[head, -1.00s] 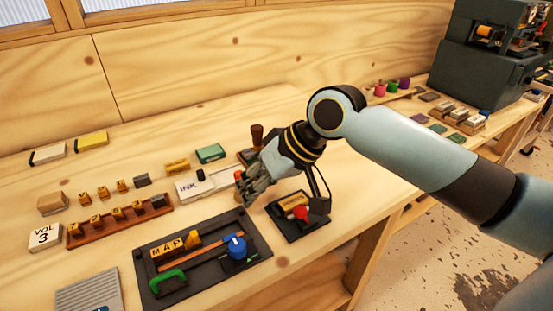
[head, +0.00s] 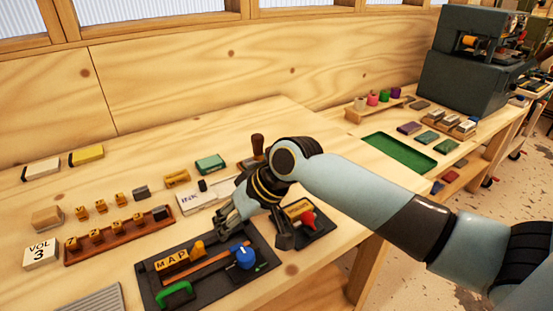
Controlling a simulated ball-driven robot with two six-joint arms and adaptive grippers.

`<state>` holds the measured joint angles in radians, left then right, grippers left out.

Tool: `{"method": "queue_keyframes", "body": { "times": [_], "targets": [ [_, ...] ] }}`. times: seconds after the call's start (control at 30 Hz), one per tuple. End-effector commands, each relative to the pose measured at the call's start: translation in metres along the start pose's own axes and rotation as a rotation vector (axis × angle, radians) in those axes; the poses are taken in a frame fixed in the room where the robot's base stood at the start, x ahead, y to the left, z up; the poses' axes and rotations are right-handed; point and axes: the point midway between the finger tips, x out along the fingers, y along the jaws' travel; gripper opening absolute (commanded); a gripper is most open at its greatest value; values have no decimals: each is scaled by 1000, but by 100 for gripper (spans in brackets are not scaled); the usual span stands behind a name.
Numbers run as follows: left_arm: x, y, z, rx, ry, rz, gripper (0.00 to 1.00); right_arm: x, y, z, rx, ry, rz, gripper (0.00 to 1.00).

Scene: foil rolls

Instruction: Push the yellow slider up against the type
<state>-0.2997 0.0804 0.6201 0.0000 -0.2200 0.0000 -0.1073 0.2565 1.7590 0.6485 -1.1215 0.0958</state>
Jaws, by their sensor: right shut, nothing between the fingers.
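The yellow slider (head: 198,248) stands on the dark tray (head: 150,293), just right of the type blocks (head: 172,261) that read MAP. Whether a small gap lies between slider and type is hard to tell. My right gripper (head: 224,228) is shut and empty. It is above the tray's back edge, up and to the right of the slider, and appears apart from it. A blue knob (head: 244,256) sits on the tray right of the slider, and a green handle (head: 175,294) is at the tray's front left. My left gripper is not in view.
A small dark stand with a red knob (head: 307,219) is right of my gripper. A wooden rack of letters (head: 118,236) and a VOL 3 block (head: 40,254) are to the left.

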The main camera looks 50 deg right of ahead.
Motion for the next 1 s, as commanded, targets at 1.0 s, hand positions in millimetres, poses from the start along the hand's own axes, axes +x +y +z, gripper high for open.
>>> {"method": "queue_keyframes", "body": {
  "times": [1.0],
  "targets": [
    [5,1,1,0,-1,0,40,-127,49,0,0,-2,-1,0]
  ]
}}
